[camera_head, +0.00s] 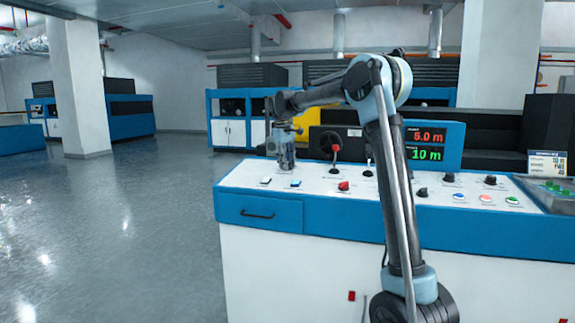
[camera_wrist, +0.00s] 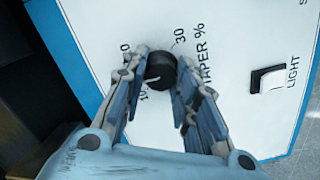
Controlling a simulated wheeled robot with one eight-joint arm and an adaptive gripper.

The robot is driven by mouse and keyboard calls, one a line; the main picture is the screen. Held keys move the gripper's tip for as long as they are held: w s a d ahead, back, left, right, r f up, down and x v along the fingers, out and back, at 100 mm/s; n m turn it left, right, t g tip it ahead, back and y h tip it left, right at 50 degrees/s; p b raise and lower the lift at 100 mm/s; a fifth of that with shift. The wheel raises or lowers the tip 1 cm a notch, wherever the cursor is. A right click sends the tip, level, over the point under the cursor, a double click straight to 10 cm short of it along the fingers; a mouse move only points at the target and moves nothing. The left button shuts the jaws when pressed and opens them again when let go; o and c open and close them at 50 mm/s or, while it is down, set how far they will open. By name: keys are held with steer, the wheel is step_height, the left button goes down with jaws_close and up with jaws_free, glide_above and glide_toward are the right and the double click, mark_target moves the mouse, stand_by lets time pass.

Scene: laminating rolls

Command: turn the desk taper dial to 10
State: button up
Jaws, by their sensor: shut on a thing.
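The taper dial (camera_wrist: 161,68) is a small black round knob on the white desk top, beside the printed "TAPER %" label (camera_wrist: 203,66). Printed numbers stand around it; 30 and 10 are readable, another is partly covered by a finger. I cannot clearly tell which number its pointer faces. My gripper (camera_wrist: 159,77) is shut on the dial, one finger on each side. In the head view my gripper (camera_head: 286,160) points down at the desk's left end and hides the dial.
The desk (camera_head: 260,182) also carries a red-topped lever (camera_head: 334,150), several knobs and buttons, and a display (camera_head: 434,145) reading 5.0 m and 10 m. Open floor lies left.

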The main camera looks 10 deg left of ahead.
steer(key=n, duration=0.4)
steer(key=shift+n, duration=0.3)
steer(key=n, duration=0.4)
steer(key=shift+t, duration=0.3)
steer(key=shift+n, duration=0.4)
steer(key=o, duration=1.1)
steer(key=shift+w, duration=0.1)
steer(key=shift+c, duration=0.2)
steer(key=shift+r, duration=0.1)
steer(key=shift+r, duration=0.2)
step_height(320, 180, up, 11)
steer(key=s+a, duration=0.1)
steer(key=s, duration=0.1)
steer(key=shift+s+a, duration=0.15)
